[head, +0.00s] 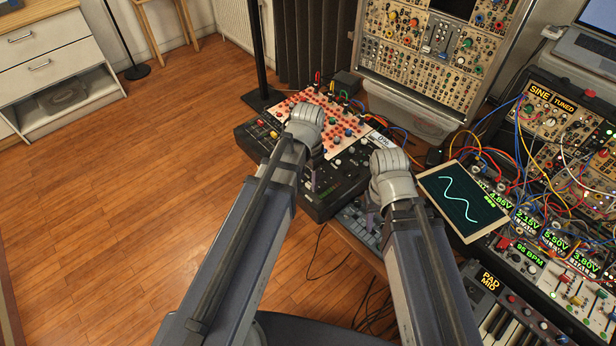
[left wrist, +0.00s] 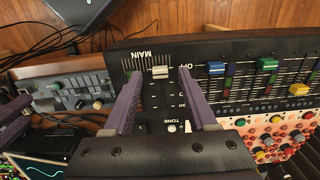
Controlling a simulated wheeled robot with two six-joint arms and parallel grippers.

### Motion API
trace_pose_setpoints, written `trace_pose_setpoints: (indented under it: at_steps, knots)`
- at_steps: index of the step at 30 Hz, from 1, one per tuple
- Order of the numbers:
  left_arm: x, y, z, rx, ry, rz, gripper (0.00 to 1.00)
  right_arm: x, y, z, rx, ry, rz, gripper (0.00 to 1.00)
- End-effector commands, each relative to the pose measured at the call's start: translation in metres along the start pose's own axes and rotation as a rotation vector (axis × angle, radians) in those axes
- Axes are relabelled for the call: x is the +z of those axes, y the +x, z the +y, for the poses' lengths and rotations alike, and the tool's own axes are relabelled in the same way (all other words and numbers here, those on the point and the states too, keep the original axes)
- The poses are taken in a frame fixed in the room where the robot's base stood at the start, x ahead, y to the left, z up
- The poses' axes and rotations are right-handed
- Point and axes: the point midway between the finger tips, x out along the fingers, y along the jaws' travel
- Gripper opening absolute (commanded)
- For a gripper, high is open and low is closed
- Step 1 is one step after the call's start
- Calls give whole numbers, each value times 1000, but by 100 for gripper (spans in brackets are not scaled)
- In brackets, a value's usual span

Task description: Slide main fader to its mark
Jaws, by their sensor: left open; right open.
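The main fader (left wrist: 160,72) has a pale cap and sits by the upside-down MAIN lettering on a black mixer panel (left wrist: 195,50) in the left wrist view. My left gripper (left wrist: 159,80) is open, with one purple finger on each side of the cap and a gap to both. Printed scale lines and letters lie around the fader; I cannot tell which is its mark. In the head view the left gripper (head: 313,180) is over the black mixer (head: 340,180), and my arm hides the fader.
Blue (left wrist: 216,67), green (left wrist: 267,64) and yellow (left wrist: 298,89) fader caps stand beside the left gripper. A small grey-blue device (left wrist: 80,88) and loose cables lie on the other side. A tilted waveform screen (head: 463,200) is close to my right arm. Wood floor (head: 150,210) is clear at left.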

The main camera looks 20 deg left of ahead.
Motion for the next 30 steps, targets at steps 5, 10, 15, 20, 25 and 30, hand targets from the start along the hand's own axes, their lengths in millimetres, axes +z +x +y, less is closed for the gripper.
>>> trace_pose_setpoints:
  at_steps: [5, 10, 15, 20, 25, 30]
  knots:
    - [0, -31, 0, 0, 0, 0, 57, 2, -31, 3, 0, 0, 0, 50]
    - [0, -51, 0, 0, 0, -1, 57, 3, -51, 5, 0, 0, 0, 50]
    - [1, -58, 0, 0, 0, -1, 57, 3, -58, 6, 0, 0, 0, 50]
    - [1, -57, 0, 0, 0, -1, 57, 3, -57, 5, 0, 0, 0, 50]
    - [1, -57, 0, 0, 0, -1, 57, 3, -57, 5, 0, 0, 0, 50]
    - [1, -57, 0, 0, 0, -1, 57, 3, -57, 5, 0, 0, 0, 50]
